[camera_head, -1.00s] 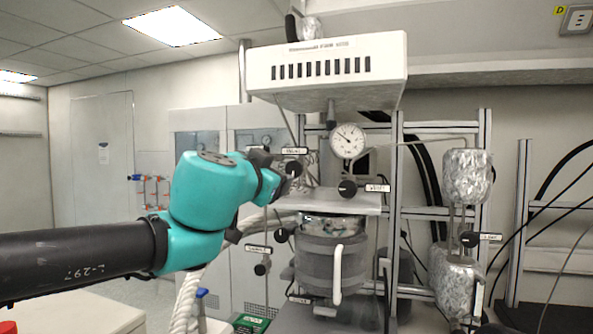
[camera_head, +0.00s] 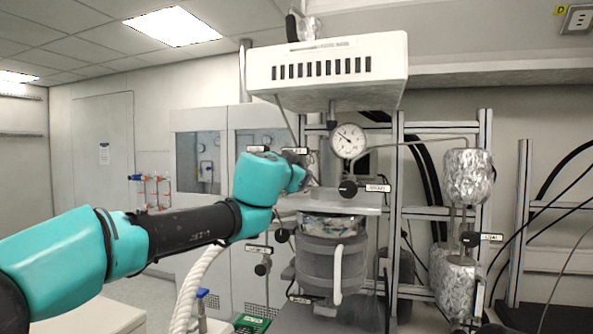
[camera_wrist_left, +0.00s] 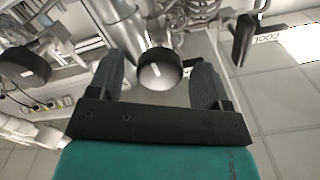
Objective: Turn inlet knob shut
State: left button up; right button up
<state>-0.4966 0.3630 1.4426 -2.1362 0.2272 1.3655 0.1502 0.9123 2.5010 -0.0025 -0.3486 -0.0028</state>
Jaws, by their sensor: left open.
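The knob lies between the fingers, with visible gaps on both sides. I cannot read a label on it. In the head view my left wrist (camera_head: 290,176) is in front of the upper left of the reactor, and it hides the fingers and the knob there. My right gripper is not in view.
Another black knob (camera_head: 348,188) with a white tag is just right of my wrist. A pressure gauge (camera_head: 348,141) is above it, and the reactor vessel (camera_head: 331,255) below. Another black knob (camera_wrist_left: 25,66) and a black handle (camera_wrist_left: 243,40) flank the gripper.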

pick_arm(q)
jog(key=shift+x, duration=1.4)
jog(key=shift+c, duration=0.5)
jog(key=c, duration=0.8)
